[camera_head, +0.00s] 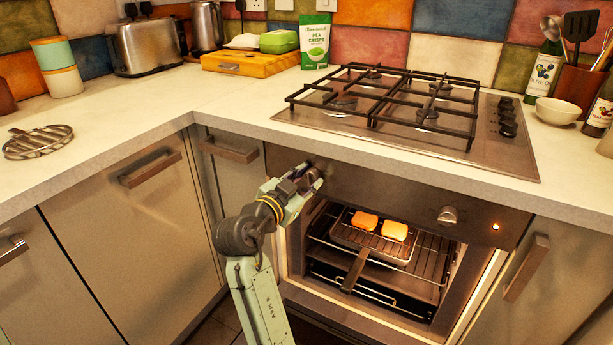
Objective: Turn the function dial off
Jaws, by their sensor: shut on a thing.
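My gripper (312,177) is at the left end of the oven's control panel (385,195) and is shut on the left dial there. The dial is almost wholly hidden by the fingers, so its setting cannot be read. A second, round metal dial (449,216) sits free on the right part of the panel. A small orange indicator light (495,226) glows to its right. The oven (440,290) below is open and lit inside.
In the oven, a pan (345,237) with two pieces of bread-like food (394,231) rests on a wire rack. The open oven door (345,322) is low in front. The worktop edge and gas hob (500,155) overhang the panel. A cabinet handle (230,150) is left of my gripper.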

